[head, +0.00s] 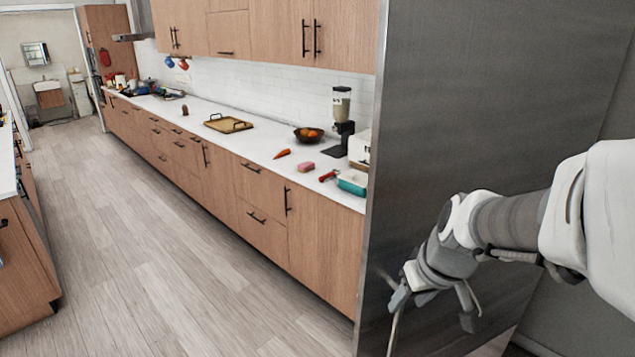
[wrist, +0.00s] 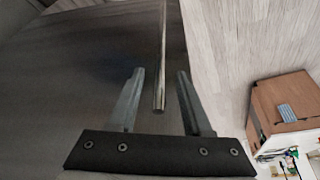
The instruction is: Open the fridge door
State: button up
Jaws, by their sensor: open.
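The fridge door (head: 470,90) is a tall dark grey metal panel with a pale edge on its left, at the right of the head view. The door surface (wrist: 70,65) also fills the left of the wrist view. A thin metal bar handle (wrist: 161,50) runs down in the wrist view, its near end between my fingers. My gripper (wrist: 160,75) is open, one finger on each side of the handle, with gaps showing. In the head view my gripper (head: 433,302) is low in front of the door, and the handle is mostly hidden there.
A long white counter (head: 262,150) over wooden cabinets runs along the wall left of the fridge, holding a tray (head: 228,124), a fruit bowl (head: 308,135) and a teal container (head: 353,183). An island (head: 22,260) stands at the far left. The wooden floor (head: 150,260) between is clear.

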jog(key=shift+s+r, duration=0.15)
jog(key=shift+r, duration=0.35)
